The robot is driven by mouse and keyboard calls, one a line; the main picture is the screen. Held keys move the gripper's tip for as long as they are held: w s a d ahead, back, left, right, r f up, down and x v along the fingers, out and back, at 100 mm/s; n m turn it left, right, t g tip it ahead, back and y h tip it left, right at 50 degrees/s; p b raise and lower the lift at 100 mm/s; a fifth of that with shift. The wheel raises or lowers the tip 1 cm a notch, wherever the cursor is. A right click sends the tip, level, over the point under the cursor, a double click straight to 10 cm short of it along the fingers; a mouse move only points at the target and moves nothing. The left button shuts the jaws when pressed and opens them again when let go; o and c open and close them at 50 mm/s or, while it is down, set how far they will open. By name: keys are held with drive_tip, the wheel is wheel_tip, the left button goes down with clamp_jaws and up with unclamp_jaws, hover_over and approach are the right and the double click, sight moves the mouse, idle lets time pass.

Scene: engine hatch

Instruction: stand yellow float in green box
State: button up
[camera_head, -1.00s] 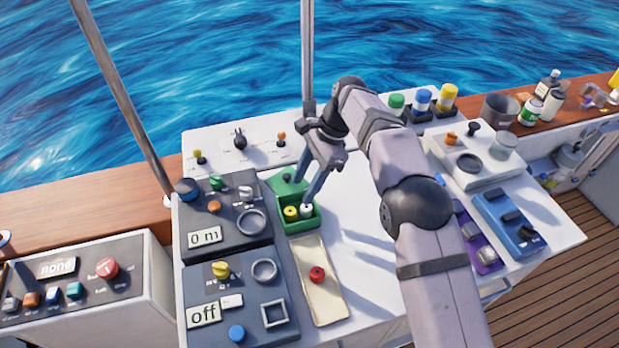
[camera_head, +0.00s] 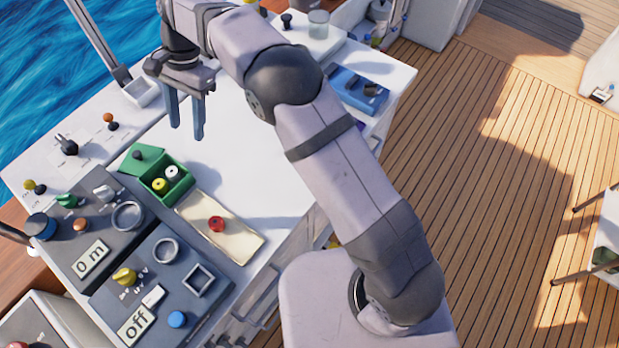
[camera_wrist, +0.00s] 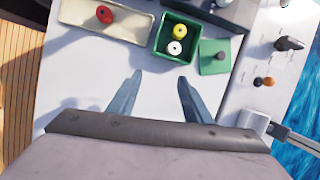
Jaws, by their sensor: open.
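The green box (camera_head: 181,189) stands open on the white worktop, its green lid (camera_head: 134,160) lying beside it. The yellow float (camera_head: 159,184) is inside the box next to a white float (camera_head: 172,172). In the wrist view the yellow float (camera_wrist: 180,31) and the white float (camera_wrist: 175,48) both show round tops inside the box (camera_wrist: 160,52). A red float (camera_head: 217,224) lies in the cream tray (camera_head: 246,248). My gripper (camera_head: 186,132) is open and empty, raised above the worktop to the right of the box and apart from it.
Dark control panels with knobs and rings stand left of the box, one with an "off" label (camera_head: 138,328). A blue switch block (camera_head: 357,90) stands at the far right of the worktop. The white surface right of the box is clear.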

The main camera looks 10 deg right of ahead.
drive_tip(key=s+d+n+t+h, duration=0.1)
drive_tip(key=s+d+n+t, duration=0.15)
drive_tip(key=d, duration=1.65)
drive_tip(key=s+d+f+n, duration=0.2)
drive_tip(key=s+d, duration=0.5)
drive_tip(key=s, duration=0.1)
drive_tip(key=s+d+f+n+h, duration=0.1)
drive_tip(key=s+d+f+n, duration=0.1)
drive_tip(key=s+d, duration=0.6)
drive_tip(key=shift+s+f+n+h, duration=0.35)
drive_tip(key=shift+s+f, duration=0.25)
drive_tip(key=shift+f, duration=0.15)
